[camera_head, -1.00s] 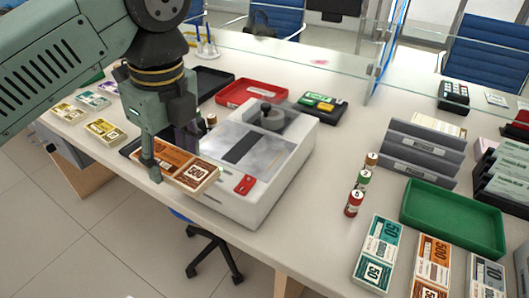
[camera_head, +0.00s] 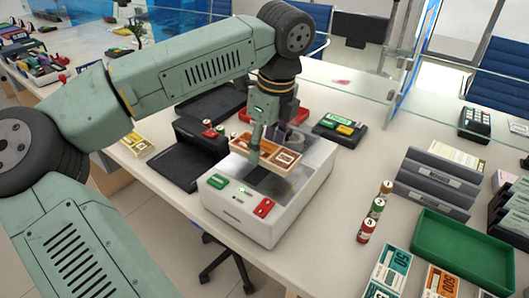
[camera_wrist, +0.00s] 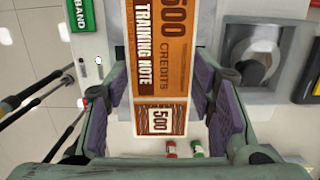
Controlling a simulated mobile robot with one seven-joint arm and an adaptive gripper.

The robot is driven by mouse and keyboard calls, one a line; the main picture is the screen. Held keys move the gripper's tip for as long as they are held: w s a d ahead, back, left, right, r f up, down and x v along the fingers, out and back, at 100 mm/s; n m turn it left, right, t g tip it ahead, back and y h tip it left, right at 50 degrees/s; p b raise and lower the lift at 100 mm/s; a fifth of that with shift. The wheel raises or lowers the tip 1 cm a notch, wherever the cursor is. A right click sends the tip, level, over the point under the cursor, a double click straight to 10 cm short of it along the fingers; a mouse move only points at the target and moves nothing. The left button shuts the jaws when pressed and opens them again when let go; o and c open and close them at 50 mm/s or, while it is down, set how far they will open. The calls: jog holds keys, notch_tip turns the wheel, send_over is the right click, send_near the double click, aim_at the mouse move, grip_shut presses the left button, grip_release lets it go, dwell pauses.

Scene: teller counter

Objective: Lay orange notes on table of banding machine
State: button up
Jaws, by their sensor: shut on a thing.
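My gripper (camera_head: 258,150) is shut on a bundle of orange 500-credit notes (camera_head: 284,157), which also shows in the wrist view (camera_wrist: 162,70) between the two purple-padded fingers. The bundle is over the banding machine (camera_head: 235,205), a white box with a grey metal table (camera_head: 312,168), a dark strip (camera_head: 268,184), a green button and a red button. The bundle looks roughly level and seems a little above the table. Whether any part touches is unclear. My gripper hides part of the machine's back, but its reel (camera_wrist: 250,55) shows in the wrist view.
A black device (camera_head: 185,165) stands left of the machine. Other note bundles, teal (camera_head: 385,275) and orange (camera_head: 437,282), lie at the front right. A glass screen stands behind.

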aim_at(266, 150)
notch_tip(266, 150, down, 3)
jog(key=shift+s+r+p, duration=0.1)
jog(key=shift+r+p, duration=0.05)
jog(key=shift+p, duration=0.4)
jog(key=shift+f, duration=0.4)
jog(key=shift+f+b, duration=0.2)
jog(key=shift+b, duration=0.15)
jog(key=o, duration=1.2)
jog(key=shift+r, duration=0.1)
jog(key=shift+r, duration=0.1)
